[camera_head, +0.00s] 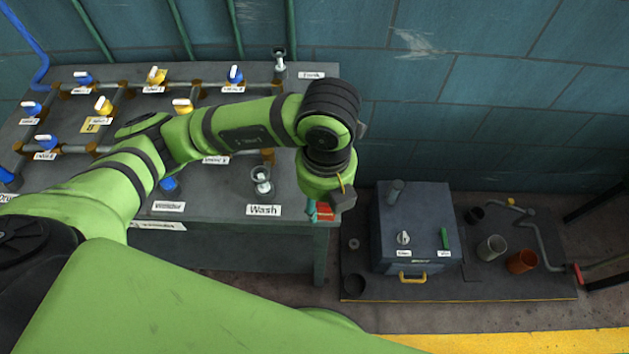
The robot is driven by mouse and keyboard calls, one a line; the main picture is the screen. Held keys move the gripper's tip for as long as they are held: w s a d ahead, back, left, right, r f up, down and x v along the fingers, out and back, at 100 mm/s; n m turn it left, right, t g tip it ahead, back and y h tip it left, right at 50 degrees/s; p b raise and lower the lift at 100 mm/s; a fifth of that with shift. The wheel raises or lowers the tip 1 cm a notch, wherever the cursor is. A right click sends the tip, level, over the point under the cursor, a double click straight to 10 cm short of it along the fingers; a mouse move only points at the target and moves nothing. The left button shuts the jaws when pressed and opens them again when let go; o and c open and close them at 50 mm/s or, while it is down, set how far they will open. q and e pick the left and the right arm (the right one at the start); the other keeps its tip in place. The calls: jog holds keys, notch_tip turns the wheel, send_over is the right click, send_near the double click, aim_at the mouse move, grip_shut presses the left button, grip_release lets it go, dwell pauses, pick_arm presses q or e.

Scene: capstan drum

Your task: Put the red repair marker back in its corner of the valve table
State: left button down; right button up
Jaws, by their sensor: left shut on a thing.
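My left gripper (338,203) is over the front right corner of the valve table (225,200), pointing down. A small red piece, the red repair marker (324,211), shows beside its fingers at that corner. The gripper is shut on the marker, and the wrist and fingers hide most of it. I cannot tell whether the marker touches the table top. My right gripper is not in view.
The table carries pipes with blue and yellow valves (157,75). The Wash label (264,210) and a small metal fitting (262,180) are left of the gripper. A grey box (415,225) stands on a low platform to the right, with cups (522,261) beside it.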

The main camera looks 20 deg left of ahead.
pick_arm(q)
jog(key=w+a+f, duration=0.1)
jog(key=w+f, duration=0.1)
jog(key=w, duration=0.1)
jog(key=w+a+f+p, duration=0.1)
jog(key=w+a+f, duration=0.1)
jog(key=w, duration=0.1)
jog(key=w+a+f, duration=0.2)
jog(key=w, duration=0.2)
jog(key=shift+a+f, duration=0.1)
jog(key=shift+f, duration=0.25)
jog(key=shift+w+f+p, duration=0.15)
jog(key=shift+f+p, duration=0.1)
jog(key=shift+p, duration=0.05)
notch_tip(320, 180, down, 3)
jog(key=shift+f+p, duration=0.1)
jog(key=shift+p, duration=0.55)
jog(key=shift+f, duration=0.25)
jog(key=shift+f, duration=0.1)
